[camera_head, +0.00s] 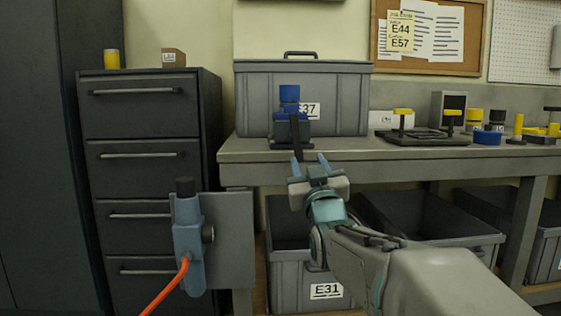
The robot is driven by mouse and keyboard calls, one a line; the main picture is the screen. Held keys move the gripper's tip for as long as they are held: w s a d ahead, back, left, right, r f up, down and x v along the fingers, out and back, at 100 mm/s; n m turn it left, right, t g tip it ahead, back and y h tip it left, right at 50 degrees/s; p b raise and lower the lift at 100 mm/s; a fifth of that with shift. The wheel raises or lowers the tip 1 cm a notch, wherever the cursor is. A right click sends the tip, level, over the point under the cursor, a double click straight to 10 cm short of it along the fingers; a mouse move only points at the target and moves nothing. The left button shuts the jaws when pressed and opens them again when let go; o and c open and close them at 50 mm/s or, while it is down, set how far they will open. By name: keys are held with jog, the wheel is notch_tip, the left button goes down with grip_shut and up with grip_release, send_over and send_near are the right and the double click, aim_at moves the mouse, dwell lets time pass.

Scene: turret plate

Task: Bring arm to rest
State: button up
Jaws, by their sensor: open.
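My arm reaches in from the lower right. My gripper (309,163) is open in front of the workbench's front edge, with its fingers pointing up and away. Nothing shows held between the fingers. Just beyond and above the fingertips, a blue fixture (290,112) with a dark upright bar stands on the bench. The bar's lower end appears close to the fingertips; I cannot tell whether they touch.
The workbench (390,150) carries a grey lidded bin (345,85) labelled E37 and a dark plate (425,137) with yellow handles. Grey crates (290,272) stand below. At left are a drawer cabinet (145,130) and a blue tool (189,240) with an orange cable.

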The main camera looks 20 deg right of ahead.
jog(key=shift+w+a, duration=0.1)
jog(key=shift+a, duration=0.05)
jog(key=s+a+r+g+y+p, duration=0.2)
jog(key=s+a+r+g+p, duration=0.2)
jog(key=p, duration=1.7)
jog(key=s+a+r+g+y+p, duration=0.3)
jog(key=s+a+g+p, duration=0.7)
jog(key=s+g+p, duration=0.5)
jog(key=s+r+p, duration=0.1)
jog(key=s+p, duration=0.2)
jog(key=p, duration=0.3)
jog(key=shift+r+n, duration=0.3)
jog(key=shift+r, duration=0.1)
